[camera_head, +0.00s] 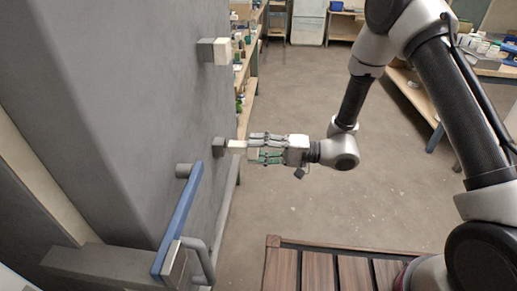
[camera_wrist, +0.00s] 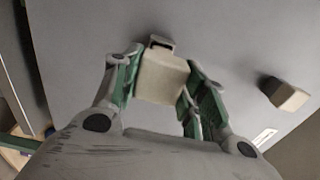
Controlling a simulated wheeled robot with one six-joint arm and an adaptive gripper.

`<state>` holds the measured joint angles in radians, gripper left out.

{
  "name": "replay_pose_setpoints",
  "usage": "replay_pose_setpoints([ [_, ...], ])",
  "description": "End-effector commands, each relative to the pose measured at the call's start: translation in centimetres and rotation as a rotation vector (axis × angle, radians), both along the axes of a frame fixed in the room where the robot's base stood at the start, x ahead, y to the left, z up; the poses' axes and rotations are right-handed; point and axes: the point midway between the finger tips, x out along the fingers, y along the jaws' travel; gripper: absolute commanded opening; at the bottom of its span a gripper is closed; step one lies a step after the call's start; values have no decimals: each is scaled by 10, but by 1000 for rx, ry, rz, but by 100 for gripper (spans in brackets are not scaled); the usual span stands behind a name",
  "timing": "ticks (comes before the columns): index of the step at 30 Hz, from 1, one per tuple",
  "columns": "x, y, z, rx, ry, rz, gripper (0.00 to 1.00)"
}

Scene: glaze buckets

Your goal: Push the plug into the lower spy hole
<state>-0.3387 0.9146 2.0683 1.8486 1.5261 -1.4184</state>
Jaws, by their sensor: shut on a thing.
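My gripper (camera_head: 252,149) is shut on a cream plug (camera_head: 236,147) and holds it level against or just in front of the lower spy hole's grey collar (camera_head: 218,147) on the kiln wall. In the wrist view the plug (camera_wrist: 161,78) sits between the green-padded fingers. The collar (camera_wrist: 160,41) shows just beyond it, with a dark opening partly in sight. How deep the plug sits in the hole is hidden. The upper spy hole's collar (camera_head: 205,51) has a cream plug (camera_head: 223,51) in it, which sticks out.
The grey kiln wall (camera_head: 120,90) fills the left. A blue handle bar (camera_head: 178,222) juts out below the lower hole. A slatted wooden surface (camera_head: 330,270) lies at the bottom. Shelves (camera_head: 250,60) stand behind. The floor right of the wall is clear.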

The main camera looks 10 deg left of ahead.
Motion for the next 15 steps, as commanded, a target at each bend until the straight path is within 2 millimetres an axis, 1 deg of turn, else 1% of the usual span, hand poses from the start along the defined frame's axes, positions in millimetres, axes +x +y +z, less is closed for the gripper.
replay_pose_setpoints([
  [5,0,2,0,0,0,1,17],
  [15,-1,14,0,1,0,1,17],
])
